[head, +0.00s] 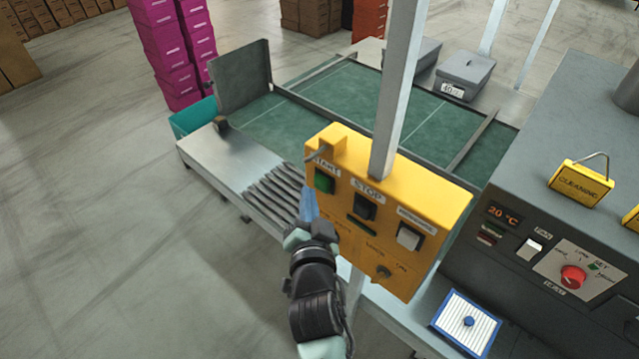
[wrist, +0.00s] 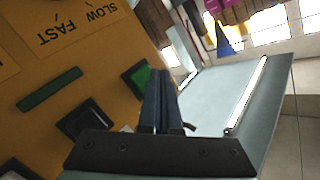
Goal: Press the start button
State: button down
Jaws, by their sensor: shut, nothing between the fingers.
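The yellow control box (head: 400,215) hangs on a grey post. Its green start button (head: 324,181) is at the upper left, under a partly hidden label. A black stop button (head: 364,206) sits to its right. My gripper (head: 308,195) is shut and empty, with its blue fingers just below the green button in the head view. In the wrist view the shut fingers (wrist: 160,95) overlap the right edge of the green button (wrist: 137,79). I cannot tell whether the fingers touch it. The dark button (wrist: 77,120) lies to the left of the fingers in that view.
A grey post (head: 398,90) rises from behind the box. A green conveyor (head: 350,110) and metal rollers (head: 275,190) lie behind it. A grey machine (head: 560,240) with a red knob (head: 573,277) stands at the right. Open floor (head: 100,220) lies at the left.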

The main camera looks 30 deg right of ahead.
jog(key=shift+d, duration=0.15)
jog(key=shift+w+d, duration=0.15)
jog(key=shift+d, duration=0.15)
